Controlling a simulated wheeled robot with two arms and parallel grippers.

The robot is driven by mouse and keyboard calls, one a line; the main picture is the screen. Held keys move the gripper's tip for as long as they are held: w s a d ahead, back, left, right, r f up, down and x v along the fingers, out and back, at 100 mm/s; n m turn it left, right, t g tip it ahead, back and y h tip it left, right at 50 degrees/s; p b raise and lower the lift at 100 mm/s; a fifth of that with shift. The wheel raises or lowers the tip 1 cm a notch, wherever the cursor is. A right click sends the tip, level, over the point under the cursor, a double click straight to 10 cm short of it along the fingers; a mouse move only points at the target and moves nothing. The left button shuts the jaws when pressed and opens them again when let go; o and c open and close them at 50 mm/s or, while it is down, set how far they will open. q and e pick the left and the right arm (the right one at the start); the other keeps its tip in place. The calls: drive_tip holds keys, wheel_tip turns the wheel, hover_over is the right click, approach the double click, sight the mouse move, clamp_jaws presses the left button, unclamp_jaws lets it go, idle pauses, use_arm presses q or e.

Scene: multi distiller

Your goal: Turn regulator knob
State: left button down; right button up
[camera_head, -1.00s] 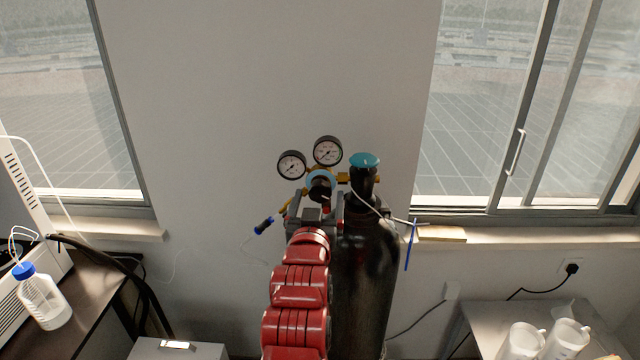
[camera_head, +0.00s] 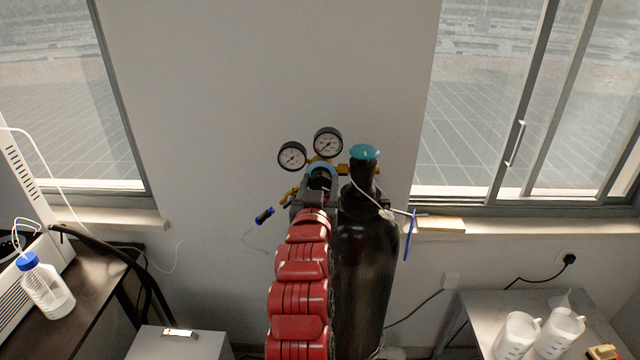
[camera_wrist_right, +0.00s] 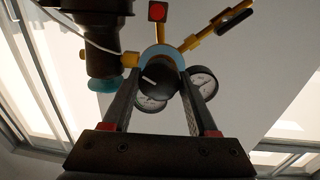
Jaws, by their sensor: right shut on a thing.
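The regulator knob (camera_wrist_right: 162,80) is black with a white mark on its face, set in front of a light blue round regulator body (camera_wrist_right: 160,56). In the head view the knob (camera_head: 320,180) is partly covered by my gripper. My right gripper (camera_wrist_right: 162,84) has one finger on each side of the knob and is shut on it. It also shows in the head view (camera_head: 319,187), at the end of my red arm. Two round white gauges, left (camera_head: 292,156) and right (camera_head: 328,142), sit above the knob. My left gripper is not in view.
A black gas cylinder (camera_head: 365,265) with a teal top (camera_head: 365,152) stands close to the right of my arm. White jugs (camera_head: 518,336) stand on the right table. A blue-capped bottle (camera_head: 46,288) stands at left.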

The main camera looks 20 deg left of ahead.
drive_tip(key=shift+c, duration=0.9)
